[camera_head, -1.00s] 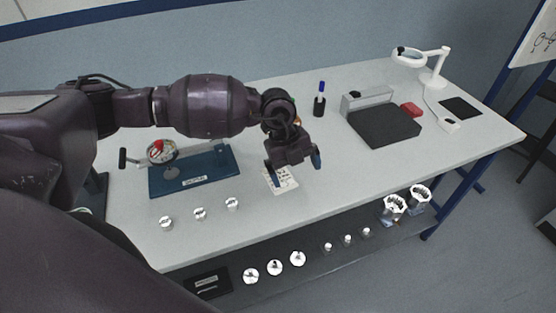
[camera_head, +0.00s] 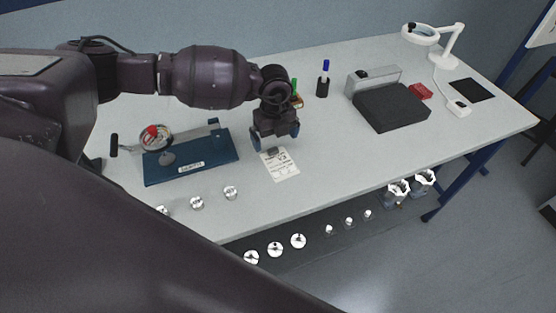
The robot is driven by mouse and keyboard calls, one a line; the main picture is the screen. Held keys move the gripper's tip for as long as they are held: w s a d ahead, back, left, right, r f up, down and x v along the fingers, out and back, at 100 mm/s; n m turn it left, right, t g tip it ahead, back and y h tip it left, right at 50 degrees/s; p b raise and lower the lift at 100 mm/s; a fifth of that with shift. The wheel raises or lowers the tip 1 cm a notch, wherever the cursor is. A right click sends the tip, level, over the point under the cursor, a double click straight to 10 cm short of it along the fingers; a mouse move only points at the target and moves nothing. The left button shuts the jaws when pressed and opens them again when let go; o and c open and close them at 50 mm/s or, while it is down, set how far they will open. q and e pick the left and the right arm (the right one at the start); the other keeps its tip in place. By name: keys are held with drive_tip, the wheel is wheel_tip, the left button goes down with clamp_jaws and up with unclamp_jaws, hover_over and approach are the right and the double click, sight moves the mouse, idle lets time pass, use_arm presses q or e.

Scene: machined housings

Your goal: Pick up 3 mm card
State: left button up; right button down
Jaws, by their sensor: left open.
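A white printed card (camera_head: 282,167) lies flat on the light grey table. A small dark clip or block shows at its upper edge; I cannot tell what it is. My left gripper (camera_head: 276,146) is open, with its two blue-tipped fingers spread just above and behind the card's upper edge. It holds nothing that I can see. I cannot tell whether a fingertip touches the table. My right gripper is not in view.
A blue fixture (camera_head: 192,163) stands left of the card. Small metal parts (camera_head: 231,193) stand near the front edge. A dark grey block (camera_head: 391,107), a pen holder (camera_head: 322,87) and a magnifier lamp (camera_head: 447,50) are to the right. Table right of the card is clear.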

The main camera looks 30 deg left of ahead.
sight(274, 151)
use_arm(q)
drive_tip(key=f, duration=0.5)
drive_tip(key=shift+s, duration=0.3)
drive_tip(key=shift+r, duration=0.1)
drive_tip(key=shift+c, duration=0.3)
drive_tip(key=c, duration=0.8)
